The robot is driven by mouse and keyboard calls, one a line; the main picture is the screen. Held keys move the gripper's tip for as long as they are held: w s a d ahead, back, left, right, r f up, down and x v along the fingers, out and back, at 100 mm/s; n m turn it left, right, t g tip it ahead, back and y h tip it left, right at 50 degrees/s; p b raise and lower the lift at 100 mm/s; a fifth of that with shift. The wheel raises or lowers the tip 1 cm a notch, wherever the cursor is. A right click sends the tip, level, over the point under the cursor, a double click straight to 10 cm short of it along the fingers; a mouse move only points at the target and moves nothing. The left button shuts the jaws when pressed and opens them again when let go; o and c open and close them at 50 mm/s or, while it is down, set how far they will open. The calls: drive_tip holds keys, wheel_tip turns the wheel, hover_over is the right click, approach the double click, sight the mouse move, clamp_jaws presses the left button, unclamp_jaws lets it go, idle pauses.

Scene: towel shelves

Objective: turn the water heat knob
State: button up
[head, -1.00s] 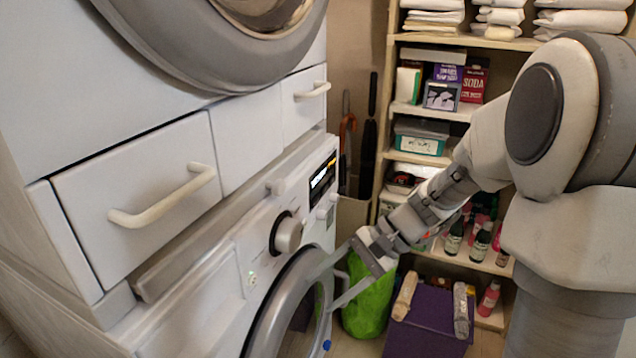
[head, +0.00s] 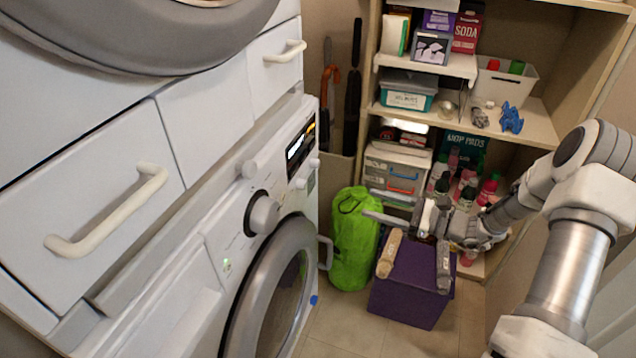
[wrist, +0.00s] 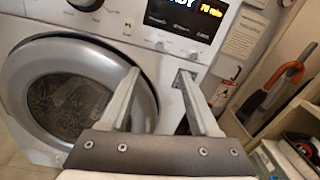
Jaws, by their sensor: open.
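The white washing machine (head: 205,262) fills the lower left of the head view. Its panel has a large round dial (head: 264,213), which also shows at the top of the wrist view (wrist: 85,4), and a lit display (head: 300,147). Smaller knobs sit near the display; I cannot read which control is the water heat knob. My gripper (head: 385,220) is open and empty, to the right of the machine and apart from it. In the wrist view its two spread fingers (wrist: 160,75) point at the machine front, below the panel and beside the round door (wrist: 75,95).
White drawers (head: 100,205) with bar handles are above the washer. A green bag (head: 352,240) and a purple box (head: 412,285) stand on the floor beside it. Shelves (head: 540,122) with boxes and bottles are behind my arm. Some floor is clear in front.

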sight(306, 185)
drive_tip(key=b+x, duration=0.2)
drive_tip(key=x, duration=1.4)
drive_tip(key=shift+a+b, duration=0.3)
drive_tip(key=shift+c, duration=0.3)
clamp_jaws()
